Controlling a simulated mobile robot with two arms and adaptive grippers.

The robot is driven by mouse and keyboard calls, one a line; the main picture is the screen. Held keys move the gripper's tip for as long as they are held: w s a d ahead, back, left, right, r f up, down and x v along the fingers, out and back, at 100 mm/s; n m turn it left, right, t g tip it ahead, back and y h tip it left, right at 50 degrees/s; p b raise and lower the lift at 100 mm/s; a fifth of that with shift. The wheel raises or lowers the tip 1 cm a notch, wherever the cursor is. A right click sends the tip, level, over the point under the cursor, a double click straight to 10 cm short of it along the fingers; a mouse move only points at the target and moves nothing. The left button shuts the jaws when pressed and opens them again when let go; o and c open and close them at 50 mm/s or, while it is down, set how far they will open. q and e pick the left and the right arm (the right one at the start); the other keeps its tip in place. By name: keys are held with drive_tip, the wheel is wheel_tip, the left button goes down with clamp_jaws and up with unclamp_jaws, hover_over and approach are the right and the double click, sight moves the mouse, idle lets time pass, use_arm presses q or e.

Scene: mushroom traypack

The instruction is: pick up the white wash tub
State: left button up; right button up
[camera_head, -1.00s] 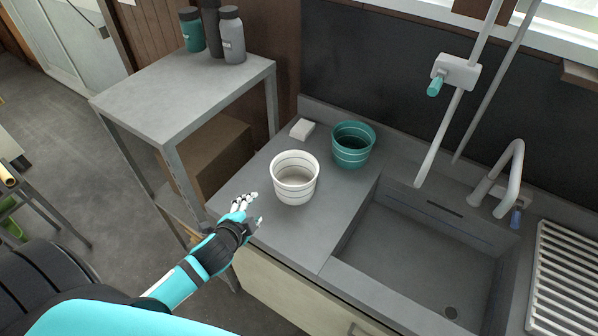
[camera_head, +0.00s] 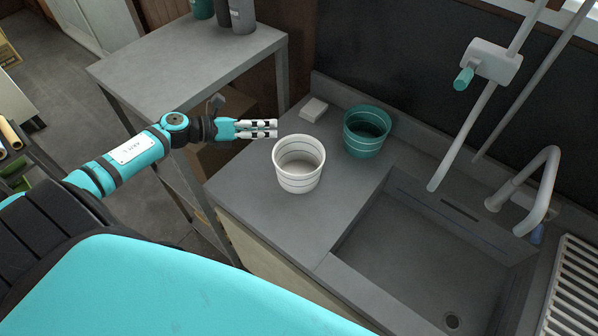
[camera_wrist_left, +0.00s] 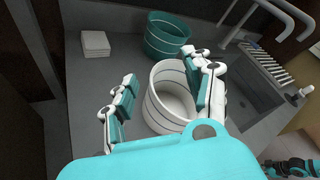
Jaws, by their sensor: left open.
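The white wash tub (camera_head: 299,165) stands upright on the grey counter left of the sink, and it looks empty. It also shows in the left wrist view (camera_wrist_left: 166,98), beyond the fingers. My left gripper (camera_head: 276,129) is just left of the tub, above the counter, with its fingers pointing toward the tub's rim. In the left wrist view the fingers of the left gripper (camera_wrist_left: 164,92) are spread apart with nothing held, and the right-hand finger overlaps the tub's near side. I cannot tell whether it touches.
A teal tub (camera_head: 367,131) stands close behind and right of the white one. A small white block (camera_head: 313,110) lies near the back wall. The sink (camera_head: 430,262) with its faucet (camera_head: 531,190) is to the right. A grey shelf unit (camera_head: 185,62) stands left of the counter.

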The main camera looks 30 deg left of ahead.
use_arm(q)
drive_tip(key=w+d+f+b, duration=0.1)
drive_tip(key=w+f, duration=0.1)
drive_tip(key=w+d+f+b, duration=0.1)
drive_tip(key=w+d+f, duration=0.1)
drive_tip(key=w+d+f+b, duration=0.1)
drive_tip(key=w+f, duration=0.1)
drive_tip(key=shift+d+f, duration=0.15)
drive_tip(key=shift+d, duration=0.2)
drive_tip(key=shift+s, duration=0.1)
use_arm(e)
drive_tip(key=f, duration=0.1)
drive_tip(key=w+f, duration=0.1)
drive_tip(key=f, duration=0.2)
drive_tip(key=shift+w+d+f, duration=0.1)
drive_tip(key=shift+w+d, duration=0.2)
drive_tip(key=shift+w, duration=0.05)
